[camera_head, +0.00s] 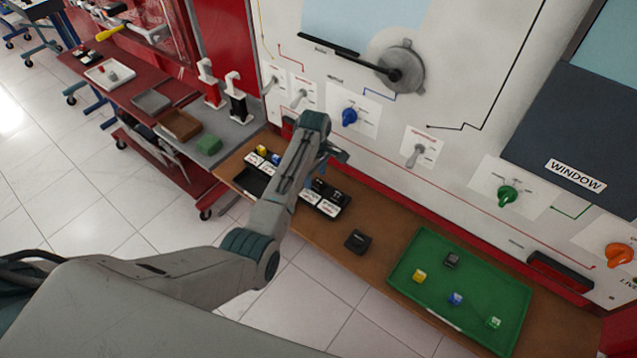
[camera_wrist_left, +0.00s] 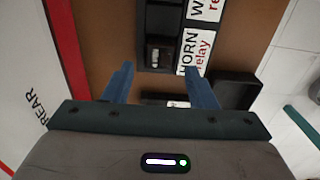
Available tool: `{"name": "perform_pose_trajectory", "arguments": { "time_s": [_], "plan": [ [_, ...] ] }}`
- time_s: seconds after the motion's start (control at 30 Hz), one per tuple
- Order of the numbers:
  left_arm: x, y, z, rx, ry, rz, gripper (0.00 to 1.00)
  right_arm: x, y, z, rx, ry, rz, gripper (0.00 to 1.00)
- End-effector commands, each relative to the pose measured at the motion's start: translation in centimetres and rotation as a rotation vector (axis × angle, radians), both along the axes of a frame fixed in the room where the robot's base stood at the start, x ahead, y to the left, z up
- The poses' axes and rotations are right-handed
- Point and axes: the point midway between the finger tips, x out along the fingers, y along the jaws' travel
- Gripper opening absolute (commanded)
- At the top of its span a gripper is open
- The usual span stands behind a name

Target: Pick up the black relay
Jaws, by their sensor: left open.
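A black relay (camera_head: 451,260) stands on the green tray (camera_head: 405,270) at the right of the shelf, well apart from my left gripper. My left gripper (camera_head: 338,154) is over the labelled black sockets (camera_head: 322,196), and its arm hides part of them. In the left wrist view its two fingers (camera_wrist_left: 161,82) are apart with nothing clearly held between them. Ahead of them is a dark socket (camera_wrist_left: 157,55) with a small dark piece in it, beside a "HORN relay" label (camera_wrist_left: 195,52). My right gripper is not in view.
Yellow (camera_head: 419,275), blue (camera_head: 455,298) and green (camera_head: 493,322) blocks share the tray. A black box (camera_head: 358,241) sits on the brown shelf (camera_head: 385,222) between sockets and tray. The upright panel (camera_head: 455,95) with knobs rises behind the shelf.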

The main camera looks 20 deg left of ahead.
Motion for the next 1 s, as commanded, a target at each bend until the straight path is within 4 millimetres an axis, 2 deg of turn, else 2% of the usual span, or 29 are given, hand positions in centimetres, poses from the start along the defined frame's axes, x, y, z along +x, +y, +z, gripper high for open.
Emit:
{"name": "perform_pose_trajectory", "arguments": {
  "time_s": [0.13, 0.37, 0.4, 0.63, 1.0],
  "plan": [
    [0.0, 0.0, -1.5, 0.0, 0.0, 0.0, 0.52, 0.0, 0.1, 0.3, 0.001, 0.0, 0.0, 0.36],
    [0.0, 0.0, -1.7, 0.0, -0.002, 0.0, 0.52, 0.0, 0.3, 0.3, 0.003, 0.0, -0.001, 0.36],
    [0.0, 0.0, -1.7, 0.0, -0.002, 0.0, 0.5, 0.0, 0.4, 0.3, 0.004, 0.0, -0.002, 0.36],
    [0.0, 0.0, -1.7, 0.001, -0.001, 0.0, 0.05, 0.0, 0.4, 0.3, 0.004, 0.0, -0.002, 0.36],
    [0.1, 0.0, -1.5, 0.0, -0.003, 0.0, 0.04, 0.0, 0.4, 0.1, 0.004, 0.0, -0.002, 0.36]
  ]
}}
